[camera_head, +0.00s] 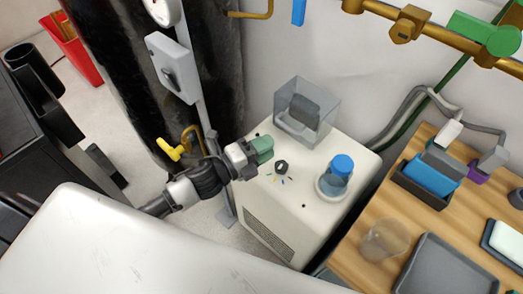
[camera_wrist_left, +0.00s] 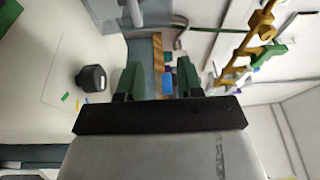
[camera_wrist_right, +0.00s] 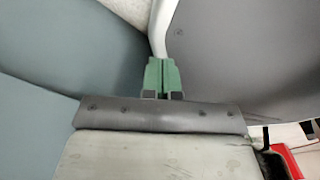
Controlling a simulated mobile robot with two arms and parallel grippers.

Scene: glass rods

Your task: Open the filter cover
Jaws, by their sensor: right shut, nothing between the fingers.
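A clear grey box-shaped cover (camera_head: 325,101) with a dark grey block inside stands on the back of the white machine (camera_head: 318,152). I take this to be the filter cover; it looks closed over the block. My left gripper (camera_head: 267,148), with green fingers, is above the machine's left edge, in front of the cover and apart from it. In the left wrist view my left gripper (camera_wrist_left: 159,80) is open, with nothing held between its fingers. My right gripper (camera_wrist_right: 161,76) shows only in its own wrist view, shut and empty, close to grey and blue-grey surfaces.
A black knob (camera_head: 281,167) with small coloured marks is on the machine top, right of my left gripper; it also shows in the left wrist view (camera_wrist_left: 91,78). A wooden table (camera_head: 357,258) with trays is farther right.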

